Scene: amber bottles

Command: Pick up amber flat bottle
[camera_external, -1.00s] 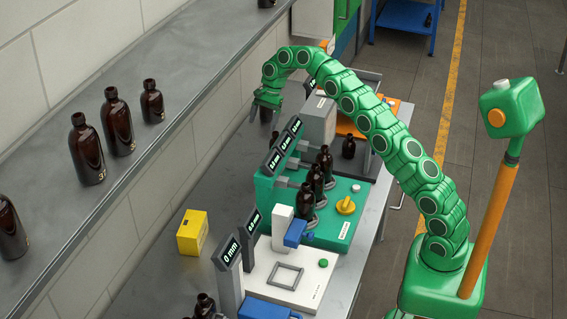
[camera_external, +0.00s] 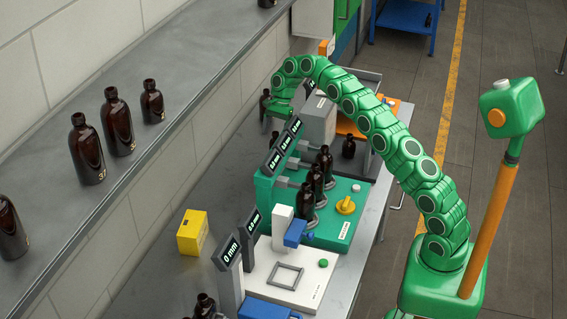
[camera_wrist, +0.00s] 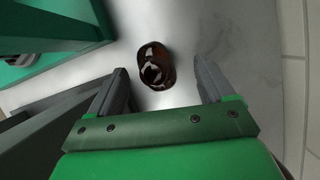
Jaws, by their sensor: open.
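A dark amber bottle (camera_external: 265,104) stands on the workbench between the wall and the grey machine, beside my gripper. In the wrist view the amber bottle (camera_wrist: 154,66) shows from above, with its neck facing the camera. It lies between and slightly ahead of the fingertips, with a gap to each finger. Whether it is the flat one I cannot tell for sure, though its outline looks longer than wide. My gripper (camera_wrist: 163,74) is open and empty. In the external view my gripper (camera_external: 278,110) is low over the bench and its fingers are partly hidden.
A green test station (camera_external: 335,228) with several bottles stands nearer on the bench, with a grey machine (camera_external: 318,120) behind it. A yellow box (camera_external: 192,232) lies near the wall. More amber bottles (camera_external: 117,122) stand on the ledge.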

